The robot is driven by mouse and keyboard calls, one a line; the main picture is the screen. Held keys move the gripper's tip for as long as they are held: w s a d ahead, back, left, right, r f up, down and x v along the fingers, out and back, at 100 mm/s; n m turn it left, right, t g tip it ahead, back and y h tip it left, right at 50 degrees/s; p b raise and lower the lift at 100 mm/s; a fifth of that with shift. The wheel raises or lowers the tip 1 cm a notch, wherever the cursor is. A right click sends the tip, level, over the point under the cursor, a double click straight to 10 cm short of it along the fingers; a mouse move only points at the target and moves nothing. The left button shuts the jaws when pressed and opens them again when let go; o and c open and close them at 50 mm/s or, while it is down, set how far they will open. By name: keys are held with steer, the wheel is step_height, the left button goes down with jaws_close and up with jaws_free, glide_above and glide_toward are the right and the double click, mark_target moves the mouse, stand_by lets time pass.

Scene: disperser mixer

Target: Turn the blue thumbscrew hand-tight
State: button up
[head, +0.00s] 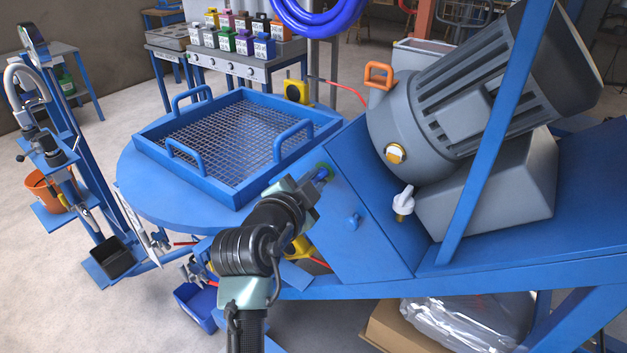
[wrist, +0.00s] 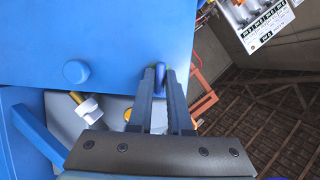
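The blue thumbscrew (head: 322,174) sits near the upper left edge of the sloped blue panel, with a bit of green around it in the head view. My gripper (head: 317,181) reaches it from the front left. In the wrist view my gripper (wrist: 159,82) has its two fingers close together, one on each side of the narrow blue head of the thumbscrew (wrist: 159,76), and looks shut on it. The fingers hide part of the screw, and its thread is not visible. A second round blue knob (head: 353,221) stands free on the same panel; it also shows in the wrist view (wrist: 75,71).
The blue panel (head: 372,249) slopes beside a big grey motor (head: 470,110). A white-handled valve (head: 403,200) sticks up right of the panel. A mesh-topped blue tray (head: 225,140) with raised handles lies behind my gripper. A diagonal blue post (head: 490,140) crosses the motor.

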jaws_close()
steer(key=n+g+h+p, duration=0.1)
steer(key=n, duration=0.2)
steer(key=n+g+h+p, duration=0.1)
steer(key=n+p, duration=0.1)
steer(key=shift+w+a+r+n+g+h, duration=0.1)
steer(key=shift+a+r+n+g+h, duration=0.1)
steer(key=shift+n+g+h, duration=0.2)
steer(key=n+g+h, duration=0.1)
steer(key=n+h, duration=0.1)
steer(key=n, duration=0.1)
steer(key=shift+f, duration=0.1)
steer(key=n+h, duration=0.1)
steer(key=n+g, duration=0.1)
steer(key=n, duration=0.1)
steer(key=shift+w+a+f+h, duration=0.1)
steer(key=shift+a+h, duration=0.05)
steer(key=shift+h, duration=0.25)
steer(key=shift+n, duration=0.3)
stand_by(0.4)
